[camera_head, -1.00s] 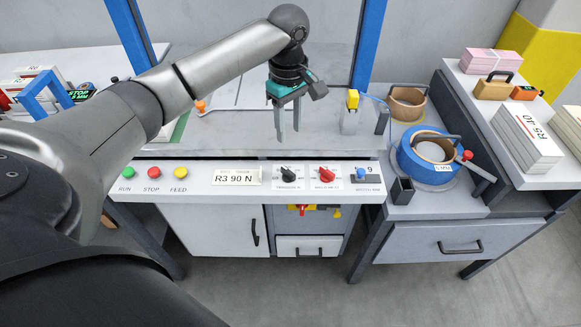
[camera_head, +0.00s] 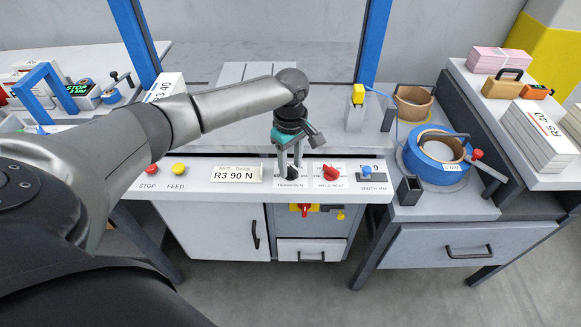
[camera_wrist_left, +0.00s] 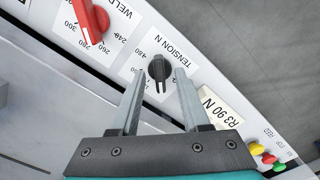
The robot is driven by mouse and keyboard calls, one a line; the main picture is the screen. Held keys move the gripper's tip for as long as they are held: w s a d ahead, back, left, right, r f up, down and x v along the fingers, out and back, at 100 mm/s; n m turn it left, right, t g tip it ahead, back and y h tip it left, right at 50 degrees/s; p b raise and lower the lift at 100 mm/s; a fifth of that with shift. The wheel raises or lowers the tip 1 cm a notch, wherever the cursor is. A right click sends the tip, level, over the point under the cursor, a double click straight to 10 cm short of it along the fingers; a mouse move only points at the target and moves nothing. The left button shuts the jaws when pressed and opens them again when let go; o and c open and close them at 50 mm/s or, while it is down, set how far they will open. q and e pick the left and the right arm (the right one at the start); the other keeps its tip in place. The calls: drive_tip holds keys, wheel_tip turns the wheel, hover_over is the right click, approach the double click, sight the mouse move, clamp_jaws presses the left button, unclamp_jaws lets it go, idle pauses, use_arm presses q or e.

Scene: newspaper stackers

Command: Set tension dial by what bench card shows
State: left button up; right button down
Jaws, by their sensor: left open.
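The tension dial (camera_wrist_left: 158,68) is a black knob on the white sloped panel, marked TENSION N, with a printed scale partly hidden by my fingers. My left gripper (camera_head: 289,168) is open and points down at this dial. In the left wrist view its two fingers (camera_wrist_left: 161,78) reach to either side of the knob, with gaps visible; I cannot tell whether either touches it. A card reading R3 90 N (camera_head: 236,174) sits on the panel left of the dial. It also shows in the wrist view (camera_wrist_left: 216,107). My right gripper is out of view.
A red weld heat knob (camera_head: 331,173) and a blue width control (camera_head: 366,173) are right of the dial. STOP (camera_head: 148,171) and FEED (camera_head: 178,168) buttons are at left. A blue strap reel (camera_head: 432,160) stands on the right bench.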

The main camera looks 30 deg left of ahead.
use_arm(q)
drive_tip(key=shift+f, duration=0.35)
clamp_jaws()
idle(0.4)
